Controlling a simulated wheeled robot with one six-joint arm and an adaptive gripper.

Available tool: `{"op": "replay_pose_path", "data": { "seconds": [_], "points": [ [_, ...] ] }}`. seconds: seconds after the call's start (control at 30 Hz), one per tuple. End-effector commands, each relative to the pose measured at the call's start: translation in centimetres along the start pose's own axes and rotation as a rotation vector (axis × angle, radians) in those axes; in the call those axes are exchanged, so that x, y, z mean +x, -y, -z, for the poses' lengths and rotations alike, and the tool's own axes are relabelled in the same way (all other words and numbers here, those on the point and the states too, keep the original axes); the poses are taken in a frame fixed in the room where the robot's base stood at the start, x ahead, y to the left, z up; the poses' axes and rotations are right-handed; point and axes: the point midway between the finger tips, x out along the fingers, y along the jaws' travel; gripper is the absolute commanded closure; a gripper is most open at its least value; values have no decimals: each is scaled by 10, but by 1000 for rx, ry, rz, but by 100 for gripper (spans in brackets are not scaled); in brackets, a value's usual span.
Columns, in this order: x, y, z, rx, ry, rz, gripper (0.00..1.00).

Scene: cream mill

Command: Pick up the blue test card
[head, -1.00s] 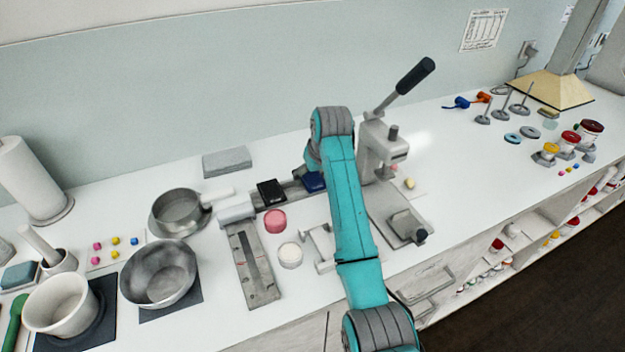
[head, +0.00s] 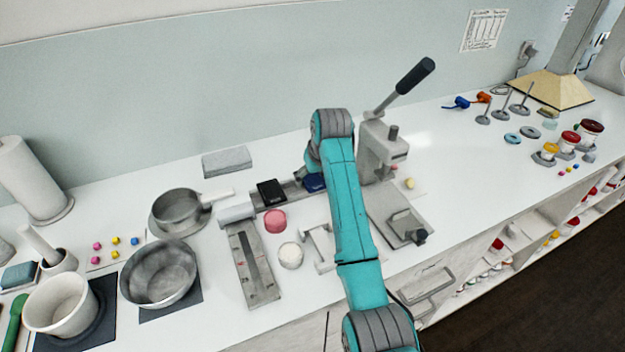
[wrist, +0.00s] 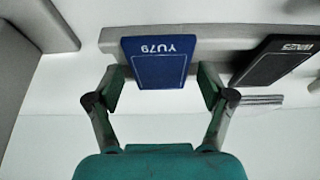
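The blue test card (wrist: 157,70) stands against a grey rail (wrist: 215,30) in the wrist view, with white marking "YU79" that reads upside down. My gripper (wrist: 158,88) is open, with one finger on each side of the card's lower part and a gap on both sides. In the head view the blue card (head: 314,182) shows only in part, beside my arm, which hides the rest. My gripper is hidden behind my arm there.
A black card (wrist: 275,62) stands on the same rail close to the right finger; it also shows in the head view (head: 271,191). A grey lever press (head: 382,150) stands just right of my arm. Pink (head: 275,220) and white (head: 290,255) round pots sit in front.

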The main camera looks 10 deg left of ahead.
Motion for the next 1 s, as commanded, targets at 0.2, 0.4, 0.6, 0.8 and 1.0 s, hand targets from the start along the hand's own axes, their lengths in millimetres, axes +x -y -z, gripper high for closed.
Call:
{"op": "replay_pose_path", "data": {
  "seconds": [0.2,0.4,0.6,0.8,1.0],
  "points": [
    [0,0,0,0,0,0,68],
    [0,0,0,0,1,0,68],
    [-13,0,6,0,-2,0,68],
    [-48,0,21,-1,-2,-1,68],
    [-80,0,34,0,-1,0,68]
  ]
}}
